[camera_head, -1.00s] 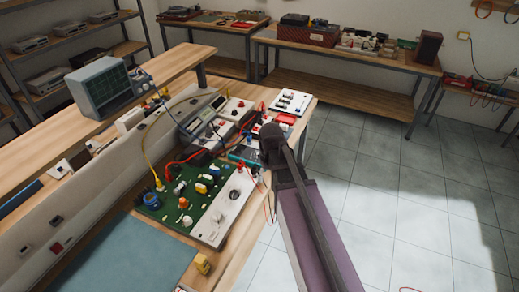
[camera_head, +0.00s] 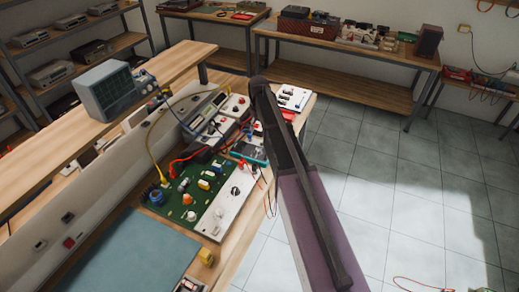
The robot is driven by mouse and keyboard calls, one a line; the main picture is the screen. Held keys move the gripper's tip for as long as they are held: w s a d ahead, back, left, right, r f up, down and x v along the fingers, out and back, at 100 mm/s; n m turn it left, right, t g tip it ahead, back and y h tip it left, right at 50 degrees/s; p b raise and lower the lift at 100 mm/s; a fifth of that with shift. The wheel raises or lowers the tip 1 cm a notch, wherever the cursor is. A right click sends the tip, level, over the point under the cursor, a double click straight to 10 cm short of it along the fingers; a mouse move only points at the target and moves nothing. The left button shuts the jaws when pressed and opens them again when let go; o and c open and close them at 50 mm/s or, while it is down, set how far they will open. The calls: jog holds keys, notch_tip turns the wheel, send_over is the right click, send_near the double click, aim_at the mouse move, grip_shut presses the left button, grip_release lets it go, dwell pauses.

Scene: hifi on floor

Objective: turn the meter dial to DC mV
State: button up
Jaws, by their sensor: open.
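A small teal-edged device (camera_head: 249,151), which looks like the meter, lies on the wooden bench left of my arm. Black and red leads run near it. Its dial and markings are too small to read, and my arm stands close to its right side. My dark and purple arm (camera_head: 297,165) reaches up from the bottom right, its far end beside the bench's far right part. I cannot make out gripper fingers; they seem hidden behind the arm.
A green circuit board (camera_head: 187,198) with a white panel (camera_head: 227,207) lies nearer on the bench. A grey instrument with a display (camera_head: 206,112) and a white box (camera_head: 295,97) are farther back. An oscilloscope (camera_head: 106,90) stands on the upper shelf.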

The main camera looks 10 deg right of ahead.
aim_at(259, 150)
jog(key=shift+f, duration=0.1)
notch_tip(259, 150, down, 14)
jog(key=b, duration=1.3)
jog(key=shift+r+b, duration=0.2)
jog(key=shift+b, duration=0.2)
